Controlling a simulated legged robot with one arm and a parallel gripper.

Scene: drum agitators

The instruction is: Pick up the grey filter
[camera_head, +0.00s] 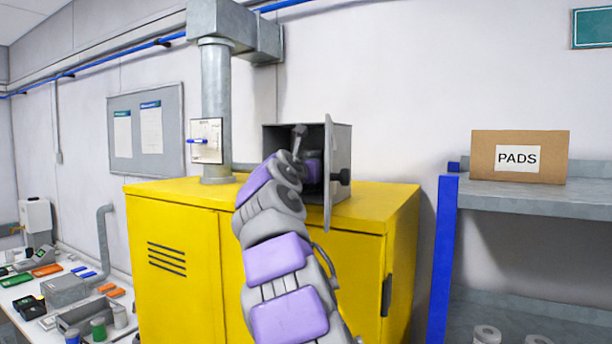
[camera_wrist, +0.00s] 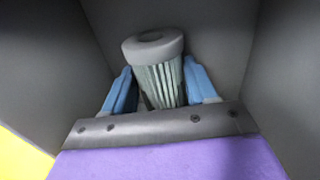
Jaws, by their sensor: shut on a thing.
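The grey filter (camera_wrist: 158,74) is a pleated cylinder with a pale ring-shaped cap, seen in the wrist view inside a dark grey box. My gripper (camera_wrist: 162,88) has its two blue fingers on either side of the filter and is shut on it. The filter leans slightly and sits close to the box's inner back walls. In the head view the grey metal box (camera_head: 343,150) stands on the yellow cabinet with its door open toward me. My arm reaches into the box, and the filter itself is hidden there.
The open box door (camera_head: 328,175) stands just right of my arm. A grey vertical pipe (camera_head: 216,110) rises from the yellow cabinet (camera_head: 175,240) left of the box. A blue and grey shelf (camera_head: 540,199) with a PADS carton (camera_head: 520,140) is at the right. A cluttered table is at the left.

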